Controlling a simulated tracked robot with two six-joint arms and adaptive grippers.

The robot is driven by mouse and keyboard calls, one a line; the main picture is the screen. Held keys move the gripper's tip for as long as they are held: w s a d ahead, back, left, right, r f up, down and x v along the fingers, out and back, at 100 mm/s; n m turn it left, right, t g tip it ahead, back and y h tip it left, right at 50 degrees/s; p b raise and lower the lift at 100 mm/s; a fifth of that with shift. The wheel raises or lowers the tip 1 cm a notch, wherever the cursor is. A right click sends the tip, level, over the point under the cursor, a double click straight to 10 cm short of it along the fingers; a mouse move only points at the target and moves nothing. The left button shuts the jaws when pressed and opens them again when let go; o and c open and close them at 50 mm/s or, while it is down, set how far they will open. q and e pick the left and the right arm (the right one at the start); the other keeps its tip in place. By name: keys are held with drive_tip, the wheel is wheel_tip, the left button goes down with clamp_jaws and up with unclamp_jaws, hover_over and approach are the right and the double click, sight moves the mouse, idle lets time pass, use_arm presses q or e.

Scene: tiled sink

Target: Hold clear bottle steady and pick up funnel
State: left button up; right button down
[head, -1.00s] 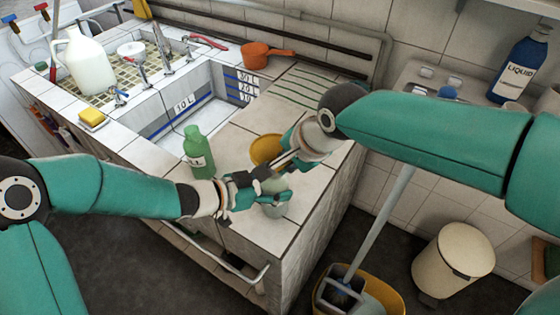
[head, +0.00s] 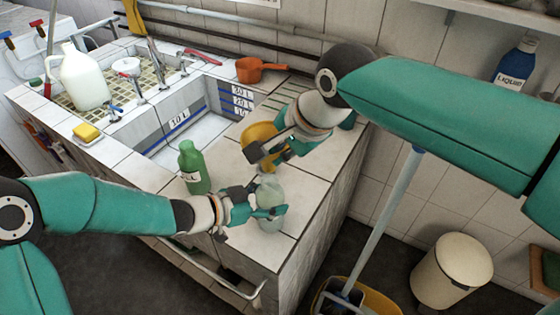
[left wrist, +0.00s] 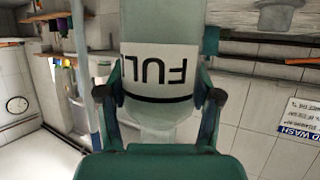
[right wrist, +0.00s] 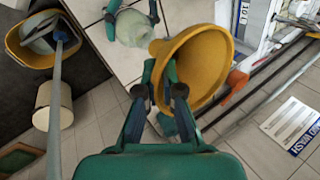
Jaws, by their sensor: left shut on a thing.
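The clear bottle (head: 270,192) stands upright near the counter's front corner. My left gripper (head: 262,212) is shut around it; the left wrist view shows the bottle (left wrist: 160,25) between both fingers, with a "FULL" style label partly in view. The yellow funnel (head: 258,134) is behind the bottle in the head view, tilted. My right gripper (head: 268,158) is at the funnel. In the right wrist view the gripper (right wrist: 160,66) is nearly closed with the wall of the funnel (right wrist: 200,65) between its fingers, and the spout side points toward the bottle's top.
A green labelled bottle (head: 194,168) stands left of the clear bottle, close to my left arm. The sink (head: 180,135) lies behind it. An orange pan (head: 258,70) and a white jug (head: 83,75) stand farther back. The counter's front edge drops to the floor.

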drive_tip(key=shift+r, duration=1.35)
drive_tip(key=shift+r, duration=0.1)
use_arm(q)
drive_tip(key=o, duration=1.6)
drive_tip(key=shift+o, duration=0.2)
drive_tip(key=v, duration=1.2)
